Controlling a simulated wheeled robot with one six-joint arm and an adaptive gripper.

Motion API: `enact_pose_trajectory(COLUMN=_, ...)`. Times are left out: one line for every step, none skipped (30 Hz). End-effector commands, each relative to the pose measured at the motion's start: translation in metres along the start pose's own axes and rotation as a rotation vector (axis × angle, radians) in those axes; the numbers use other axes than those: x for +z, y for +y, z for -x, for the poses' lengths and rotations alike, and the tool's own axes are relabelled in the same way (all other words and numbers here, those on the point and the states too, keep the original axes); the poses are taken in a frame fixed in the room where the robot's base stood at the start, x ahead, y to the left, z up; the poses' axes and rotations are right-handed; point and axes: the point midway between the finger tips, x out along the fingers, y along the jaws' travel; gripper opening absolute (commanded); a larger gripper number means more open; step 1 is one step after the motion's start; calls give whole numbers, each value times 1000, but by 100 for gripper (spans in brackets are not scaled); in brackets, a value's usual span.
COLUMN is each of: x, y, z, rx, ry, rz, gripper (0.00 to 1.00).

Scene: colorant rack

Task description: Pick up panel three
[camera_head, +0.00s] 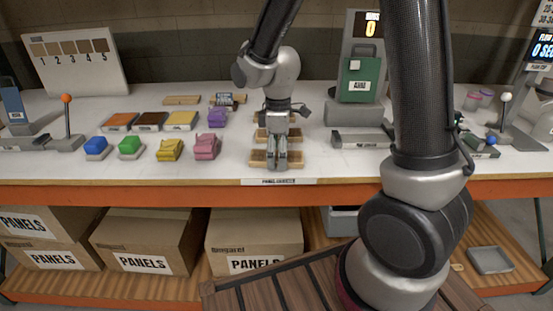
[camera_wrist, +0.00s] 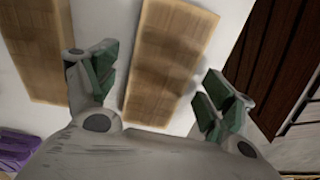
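Light wooden panels lie in a row front to back on the white bench behind a printed front label (camera_head: 278,181). The front panel (camera_head: 257,159) shows on either side of my gripper (camera_head: 281,160), which points down over it. A middle panel (camera_head: 262,136) and a further one lie behind, partly hidden by my arm. In the wrist view my gripper (camera_wrist: 158,88) is open, its green-padded fingers apart, with the front panel (camera_wrist: 168,55) between and below them. The neighbouring panel (camera_wrist: 38,48) lies outside the left finger. No number shows on the panels.
Purple (camera_head: 217,117) and pink (camera_head: 206,145) blocks stand left of the panels. A green-fronted machine (camera_head: 359,83) stands behind right, with a grey fixture (camera_head: 361,138) before it. The orange bench edge (camera_head: 200,193) is close in front.

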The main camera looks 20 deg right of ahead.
Motion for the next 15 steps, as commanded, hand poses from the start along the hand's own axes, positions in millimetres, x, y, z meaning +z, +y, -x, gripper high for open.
enact_pose_trajectory(x=0, y=0, z=0, rx=0, ry=0, rz=0, gripper=74)
enact_pose_trajectory(x=0, y=0, z=0, rx=0, ry=0, rz=0, gripper=68)
enact_pose_trajectory(x=0, y=0, z=0, rx=0, ry=0, rz=0, gripper=61)
enact_pose_trajectory(x=0, y=0, z=0, rx=0, ry=0, rz=0, gripper=56)
enact_pose_trajectory(x=0, y=0, z=0, rx=0, ry=0, rz=0, gripper=50)
enact_pose_trajectory(x=0, y=0, z=0, rx=0, ry=0, rz=0, gripper=43)
enact_pose_trajectory(x=0, y=0, z=0, rx=0, ry=0, rz=0, gripper=38)
enact_pose_trajectory(x=0, y=0, z=0, rx=0, ry=0, rz=0, gripper=32)
enact_pose_trajectory(x=0, y=0, z=0, rx=0, ry=0, rz=0, gripper=32)
enact_pose_trajectory(x=0, y=0, z=0, rx=0, ry=0, rz=0, gripper=32)
enact_pose_trajectory(x=0, y=0, z=0, rx=0, ry=0, rz=0, gripper=32)
enact_pose_trajectory(x=0, y=0, z=0, rx=0, ry=0, rz=0, gripper=32)
enact_pose_trajectory(x=0, y=0, z=0, rx=0, ry=0, rz=0, gripper=32)
enact_pose_trajectory(x=0, y=0, z=0, rx=0, ry=0, rz=0, gripper=32)
enact_pose_trajectory(x=0, y=0, z=1, rx=0, ry=0, rz=0, gripper=32)
